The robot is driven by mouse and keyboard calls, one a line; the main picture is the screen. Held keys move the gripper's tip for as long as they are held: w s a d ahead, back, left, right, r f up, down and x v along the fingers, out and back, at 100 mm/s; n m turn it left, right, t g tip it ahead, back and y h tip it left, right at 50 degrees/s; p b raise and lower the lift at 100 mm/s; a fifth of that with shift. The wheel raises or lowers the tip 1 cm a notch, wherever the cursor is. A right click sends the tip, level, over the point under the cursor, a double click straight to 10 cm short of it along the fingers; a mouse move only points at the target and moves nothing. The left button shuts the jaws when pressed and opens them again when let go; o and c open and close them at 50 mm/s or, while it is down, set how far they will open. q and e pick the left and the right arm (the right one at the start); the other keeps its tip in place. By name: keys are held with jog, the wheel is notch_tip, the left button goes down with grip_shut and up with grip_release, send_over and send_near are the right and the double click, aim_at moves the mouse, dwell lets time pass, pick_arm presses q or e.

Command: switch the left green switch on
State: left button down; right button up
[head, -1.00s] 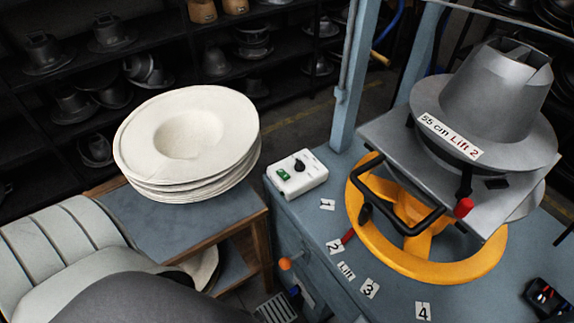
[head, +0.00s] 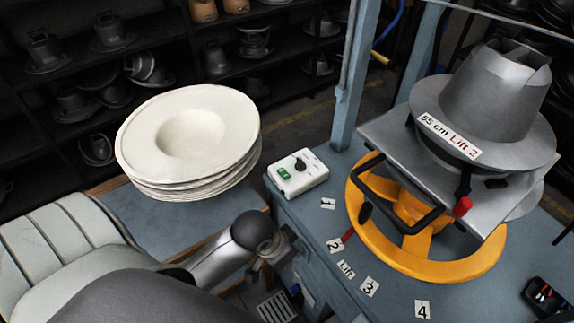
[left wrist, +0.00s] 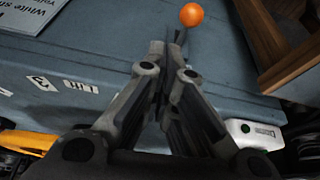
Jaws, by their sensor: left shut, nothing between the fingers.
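The green switch (head: 285,174) sits on the left of a white control box (head: 299,174), beside a black knob. The box lies on the near left corner of the blue bench. My left gripper (head: 284,247) is below the box in the head view, apart from it, in front of the bench's side. In the left wrist view its fingers (left wrist: 168,48) are together and empty. A white box (left wrist: 254,134) shows at the lower right there, partly behind the gripper. My right gripper is not in view.
An orange ball knob (left wrist: 191,14) is beyond my left fingertips. The hat press with its yellow ring (head: 428,263) stands right of the box. White felt hats (head: 187,140) are stacked on a side table at the left. Numbered labels lie on the bench.

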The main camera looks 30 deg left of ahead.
pick_arm(q)
jog(key=w+a+r+m, duration=0.2)
jog(key=w+r, duration=0.2)
jog(key=w, duration=0.2)
notch_tip(320, 180, up, 15)
jog(key=n+g, duration=0.1)
send_over(287, 173)
jog(key=s+a, duration=0.2)
jog(key=shift+s+h, duration=0.2)
jog(key=shift+h, duration=0.1)
jog(key=shift+f, duration=0.2)
jog(key=p+x, duration=0.1)
jog(key=x, duration=0.3)
jog(key=p+x, duration=0.1)
jog(key=x, duration=0.3)
jog(key=p+x, duration=0.1)
jog(key=x, duration=0.3)
jog(key=shift+s+f, duration=0.3)
jog(key=shift+s, duration=0.05)
jog(key=shift+f, duration=0.6)
